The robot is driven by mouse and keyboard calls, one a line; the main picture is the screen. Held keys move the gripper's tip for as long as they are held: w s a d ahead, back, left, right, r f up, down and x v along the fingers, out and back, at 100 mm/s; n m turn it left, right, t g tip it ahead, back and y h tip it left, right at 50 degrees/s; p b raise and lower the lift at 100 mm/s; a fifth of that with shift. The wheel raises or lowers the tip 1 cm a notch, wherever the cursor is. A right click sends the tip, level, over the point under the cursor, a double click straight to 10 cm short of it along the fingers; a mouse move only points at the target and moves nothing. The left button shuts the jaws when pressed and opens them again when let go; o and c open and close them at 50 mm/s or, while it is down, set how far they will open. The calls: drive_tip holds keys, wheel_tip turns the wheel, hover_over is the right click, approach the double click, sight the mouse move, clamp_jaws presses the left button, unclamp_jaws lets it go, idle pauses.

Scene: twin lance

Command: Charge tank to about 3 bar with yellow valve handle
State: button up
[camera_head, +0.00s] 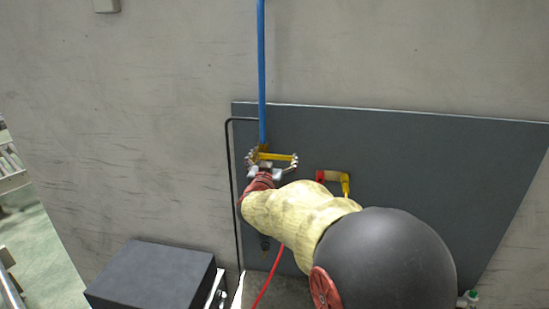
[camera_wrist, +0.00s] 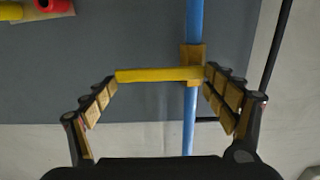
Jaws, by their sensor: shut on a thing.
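The yellow valve handle (camera_head: 277,156) lies about level across the blue pipe (camera_head: 262,75), in front of the dark grey panel. My gripper (camera_head: 272,159) reaches it from below, with one finger at each end of the bar. In the wrist view the yellow handle (camera_wrist: 150,75) spans between the fingertips of my gripper (camera_wrist: 160,76), which are shut on its two ends. A brass-coloured valve body (camera_wrist: 194,58) sits on the blue pipe (camera_wrist: 194,22) close to the right fingers. No tank or pressure gauge can be made out; my arm hides part of the panel.
A yellow fitting with a red part (camera_head: 334,177) stands out from the dark grey panel (camera_head: 430,150), right of the handle. A black box (camera_head: 155,275) is at lower left. A red hose (camera_head: 268,277) hangs below my arm. Bare wall lies left of the panel.

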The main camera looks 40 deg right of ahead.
drive_tip(key=c, duration=0.5)
drive_tip(key=f+m+b, duration=0.1)
drive_tip(key=b, duration=0.1)
drive_tip(key=m+b, duration=0.2)
drive_tip(key=b, duration=0.1)
drive_tip(key=shift+f, duration=0.4)
drive_tip(key=shift+w+a+f+m+b, duration=0.1)
drive_tip(key=shift+f+m+b, duration=0.15)
drive_tip(key=shift+m+b, duration=1.05)
drive_tip(key=o, duration=1.6)
drive_tip(key=v, duration=1.2)
